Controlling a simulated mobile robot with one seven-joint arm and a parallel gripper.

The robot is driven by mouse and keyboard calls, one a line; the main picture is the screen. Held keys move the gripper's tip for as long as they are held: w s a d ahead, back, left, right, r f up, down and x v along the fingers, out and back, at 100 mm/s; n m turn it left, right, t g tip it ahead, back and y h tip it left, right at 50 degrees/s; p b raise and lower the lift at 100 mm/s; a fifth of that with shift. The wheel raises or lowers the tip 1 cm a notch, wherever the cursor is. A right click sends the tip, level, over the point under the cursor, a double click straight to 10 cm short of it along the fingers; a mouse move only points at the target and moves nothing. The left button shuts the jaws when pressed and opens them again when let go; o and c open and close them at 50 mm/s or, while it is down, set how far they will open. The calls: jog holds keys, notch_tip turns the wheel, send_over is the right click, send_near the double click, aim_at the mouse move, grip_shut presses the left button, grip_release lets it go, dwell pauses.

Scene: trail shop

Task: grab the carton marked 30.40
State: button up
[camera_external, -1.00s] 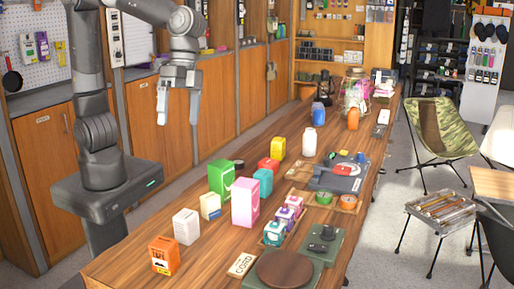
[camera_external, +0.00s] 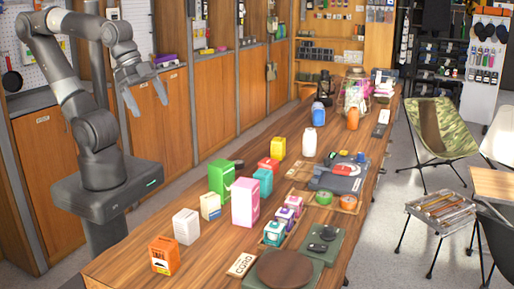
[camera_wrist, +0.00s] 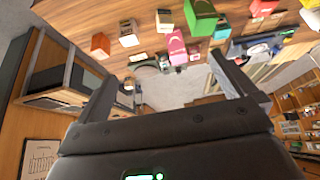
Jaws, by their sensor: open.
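Several cartons stand on the wooden counter (camera_external: 215,255): orange (camera_external: 164,256), white (camera_external: 186,227), cream (camera_external: 210,206), green (camera_external: 221,178), pink (camera_external: 245,202), teal (camera_external: 262,181), red (camera_external: 268,164) and yellow (camera_external: 279,147). The 30.40 marking is not legible on any of them, so I cannot tell which carton carries it. My gripper (camera_external: 146,103) is open and empty, raised in the air left of the counter and apart from every carton. The wrist view shows the orange (camera_wrist: 100,45), white (camera_wrist: 128,34), green (camera_wrist: 200,17) and pink (camera_wrist: 177,48) cartons beyond the spread fingers.
A row of small boxes (camera_external: 274,233) stands beside the pink carton. A dark round board (camera_external: 285,269) and a card sign (camera_external: 241,264) lie at the near end. A white bottle (camera_external: 309,142) stands farther back. Wooden cabinets (camera_external: 220,92) line the left wall.

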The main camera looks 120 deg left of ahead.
jog(key=c, duration=0.8)
jog(key=shift+o, duration=0.2)
